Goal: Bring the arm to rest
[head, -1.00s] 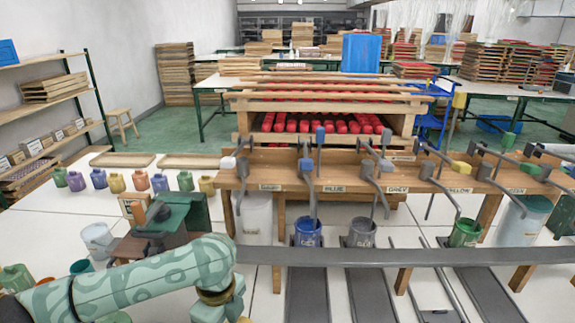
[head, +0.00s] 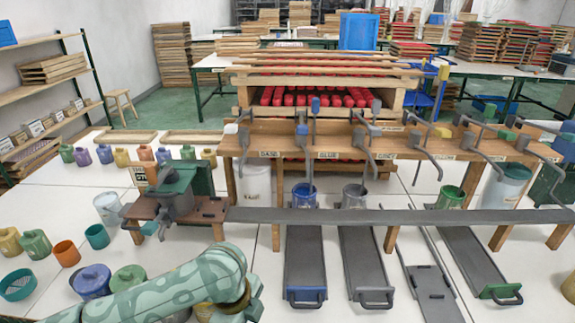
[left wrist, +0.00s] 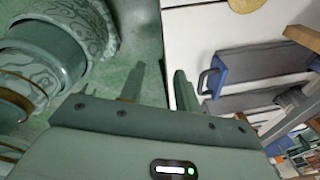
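My left arm (head: 175,290) reaches in from the lower left of the head view, low in front of the workbench. Its hand is partly cut off by the bottom edge. In the left wrist view my left gripper (left wrist: 160,70) has its two fingers apart with nothing between them. My right arm and right gripper are not in view.
A wooden bench (head: 330,142) with levers stands ahead, with a blue bucket (head: 305,196) and other buckets by it. Dark slides (head: 305,260) with handles extend toward me. Paint jars (head: 90,280) stand at the lower left.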

